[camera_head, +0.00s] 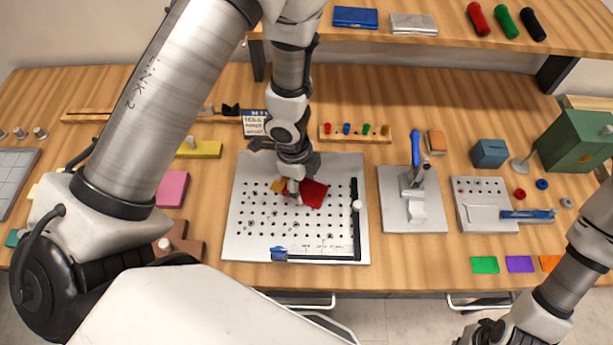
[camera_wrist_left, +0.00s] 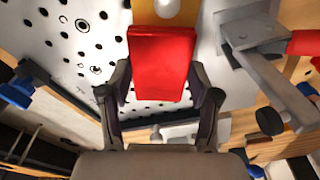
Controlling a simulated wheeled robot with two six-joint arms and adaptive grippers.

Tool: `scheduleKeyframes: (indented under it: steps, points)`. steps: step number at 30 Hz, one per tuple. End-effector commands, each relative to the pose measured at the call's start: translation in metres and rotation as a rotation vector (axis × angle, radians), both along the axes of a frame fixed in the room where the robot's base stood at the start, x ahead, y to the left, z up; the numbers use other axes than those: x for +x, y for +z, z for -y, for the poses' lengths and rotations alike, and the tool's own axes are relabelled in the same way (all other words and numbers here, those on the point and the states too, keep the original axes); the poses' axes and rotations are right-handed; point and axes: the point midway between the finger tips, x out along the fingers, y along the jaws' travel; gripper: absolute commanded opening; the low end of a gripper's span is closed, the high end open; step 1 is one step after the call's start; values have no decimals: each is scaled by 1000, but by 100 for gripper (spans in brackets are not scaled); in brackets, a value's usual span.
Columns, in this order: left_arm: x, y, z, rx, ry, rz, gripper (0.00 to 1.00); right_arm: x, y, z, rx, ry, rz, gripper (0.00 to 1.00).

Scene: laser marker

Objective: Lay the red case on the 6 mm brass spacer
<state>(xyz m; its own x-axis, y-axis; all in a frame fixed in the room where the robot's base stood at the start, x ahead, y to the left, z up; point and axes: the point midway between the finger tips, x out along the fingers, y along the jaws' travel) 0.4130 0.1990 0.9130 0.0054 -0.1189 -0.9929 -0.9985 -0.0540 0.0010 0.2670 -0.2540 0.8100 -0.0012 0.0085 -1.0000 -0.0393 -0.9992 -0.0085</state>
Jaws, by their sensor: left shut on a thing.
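The red case (camera_head: 314,194) is between the fingers of my left gripper (camera_head: 296,188), over the white perforated plate (camera_head: 245,225). In the left wrist view the red case (camera_wrist_left: 162,65) sits between both fingertips, its far edge close to a brass-coloured piece (camera_wrist_left: 165,14), which looks like the spacer. That piece (camera_head: 278,186) shows left of the case in the head view, partly hidden by the gripper. I cannot tell whether the case touches or overlaps it. My right gripper (camera_head: 490,334) is at the bottom right, cut by the frame edge; its fingers are not clear.
A black L-shaped fence (camera_head: 356,228) runs along the plate's right and front edges, with a blue clamp (camera_head: 279,253) at front left. A stand with a blue handle (camera_head: 416,148) is to the right. Yellow (camera_head: 206,150) and pink (camera_head: 172,189) blocks lie left of the plate.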

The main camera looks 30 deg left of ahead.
Motion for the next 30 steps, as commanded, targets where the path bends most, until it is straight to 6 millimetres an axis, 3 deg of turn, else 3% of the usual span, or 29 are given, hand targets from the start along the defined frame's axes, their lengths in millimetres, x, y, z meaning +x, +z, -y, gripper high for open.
scheduleKeyframes:
  steps: [6, 7, 9, 20, 23, 30]
  points:
    - [0, 1, 0, 0, 0, 1, 21, 1, 1, 0, 0, 0, 3, 0]
    - [0, 1, 0, 0, 0, 1, 65, 1, 1, 0, 0, 0, 2, 0]
    - [0, 2, 0, 0, 0, 1, 87, 1, 2, 0, 0, 0, 2, 0]
    - [0, 6, 0, 0, 0, 1, 87, 1, 6, 0, 0, 0, 2, 0]
    - [1, 20, -1, -1, 0, 2, 87, 1, 16, 0, 0, 0, 2, 0]
    - [0, 86, -8, -2, 0, 3, 87, 1, 66, 0, 0, 0, 3, 0]
